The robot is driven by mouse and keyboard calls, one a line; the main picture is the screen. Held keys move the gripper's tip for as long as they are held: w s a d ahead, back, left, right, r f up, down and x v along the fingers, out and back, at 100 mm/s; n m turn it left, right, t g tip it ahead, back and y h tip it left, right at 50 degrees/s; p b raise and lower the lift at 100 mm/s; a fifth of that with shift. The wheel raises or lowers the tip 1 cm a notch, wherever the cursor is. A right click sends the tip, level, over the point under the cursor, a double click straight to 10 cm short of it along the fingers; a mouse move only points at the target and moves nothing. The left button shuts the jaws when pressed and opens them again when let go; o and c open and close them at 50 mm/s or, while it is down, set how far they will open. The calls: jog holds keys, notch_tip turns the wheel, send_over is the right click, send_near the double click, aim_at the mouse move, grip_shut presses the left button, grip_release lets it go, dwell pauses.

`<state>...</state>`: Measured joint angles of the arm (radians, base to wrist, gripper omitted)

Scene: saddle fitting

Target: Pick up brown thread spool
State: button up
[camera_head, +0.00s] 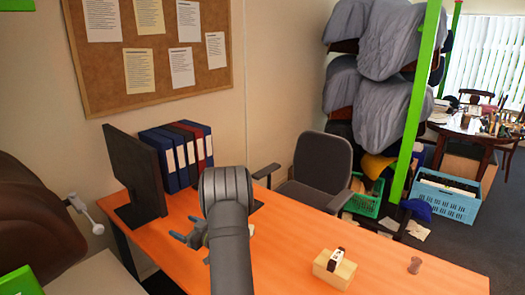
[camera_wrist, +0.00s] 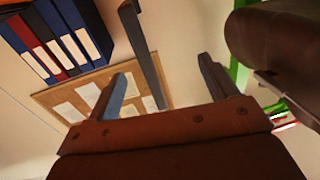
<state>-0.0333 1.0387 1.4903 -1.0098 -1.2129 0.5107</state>
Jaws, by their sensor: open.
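A small brown cylinder, which looks like the brown thread spool (camera_head: 414,265), stands upright on the right part of the orange desk (camera_head: 400,278) in the head view. It does not show in the wrist view. My gripper (camera_head: 187,238) is over the left part of the desk near the monitor, far to the left of the spool. It is partly hidden behind my arm. In the wrist view my gripper (camera_wrist: 162,68) has its two fingers spread apart, with nothing between them that it holds.
A wooden block (camera_head: 333,271) with a white-and-black piece on top stands left of the spool. The monitor (camera_head: 137,170) and a row of binders (camera_head: 180,155) stand at the desk's left end. A chair (camera_head: 320,170) is behind the desk.

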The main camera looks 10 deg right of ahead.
jog(key=shift+c, duration=1.4)
